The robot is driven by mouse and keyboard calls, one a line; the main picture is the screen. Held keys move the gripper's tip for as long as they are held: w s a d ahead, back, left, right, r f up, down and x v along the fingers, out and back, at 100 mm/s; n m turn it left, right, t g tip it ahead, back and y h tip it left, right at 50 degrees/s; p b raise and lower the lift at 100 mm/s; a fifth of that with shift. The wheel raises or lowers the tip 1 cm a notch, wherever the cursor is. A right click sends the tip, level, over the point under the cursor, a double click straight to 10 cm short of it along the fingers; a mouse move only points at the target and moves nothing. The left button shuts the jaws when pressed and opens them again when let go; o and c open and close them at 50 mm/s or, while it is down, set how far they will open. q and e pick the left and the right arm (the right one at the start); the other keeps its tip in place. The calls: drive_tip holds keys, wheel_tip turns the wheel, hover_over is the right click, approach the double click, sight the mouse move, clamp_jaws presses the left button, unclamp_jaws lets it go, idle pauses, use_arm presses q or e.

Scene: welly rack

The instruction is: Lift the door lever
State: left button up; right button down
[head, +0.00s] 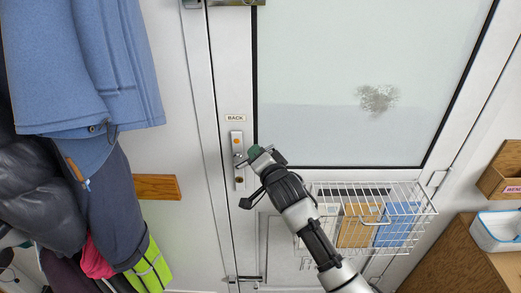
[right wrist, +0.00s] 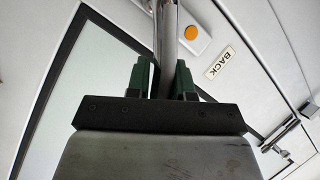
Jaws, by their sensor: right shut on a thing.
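The pale door (head: 226,60) has a metal lever plate (head: 238,174) with an orange dot, below a "BACK" label (head: 235,118). The door lever (head: 243,163) is mostly hidden by my right gripper (head: 257,154) in the head view. In the right wrist view, the metal lever (right wrist: 169,40) runs between the green fingertips of my right gripper (right wrist: 163,82), which is shut on it. The orange dot (right wrist: 190,32) and the label (right wrist: 219,63) are to its right there. My left gripper is not in view.
Coats (head: 65,70) hang at the left. A wooden cabinet (head: 455,260) stands at the lower right. A metal fitting (head: 237,2) sits at the door's upper part.

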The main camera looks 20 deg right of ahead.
drive_tip(key=shift+a+r+n+p, duration=0.1)
drive_tip(key=shift+r+n+p, duration=0.15)
drive_tip(key=shift+n+p, duration=0.05)
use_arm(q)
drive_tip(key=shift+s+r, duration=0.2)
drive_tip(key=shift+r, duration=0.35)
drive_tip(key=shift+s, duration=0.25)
use_arm(e)
drive_tip(key=c, duration=1)
unclamp_jaws()
drive_tip(key=shift+w, duration=0.1)
drive_tip(key=shift+s, duration=0.5)
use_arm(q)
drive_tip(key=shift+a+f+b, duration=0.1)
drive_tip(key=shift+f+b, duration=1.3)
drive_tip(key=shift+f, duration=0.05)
use_arm(e)
drive_tip(key=s+d+r, duration=0.1)
drive_tip(key=s, duration=0.8)
drive_tip(key=shift+s+d, duration=0.25)
drive_tip(key=shift+s, duration=0.1)
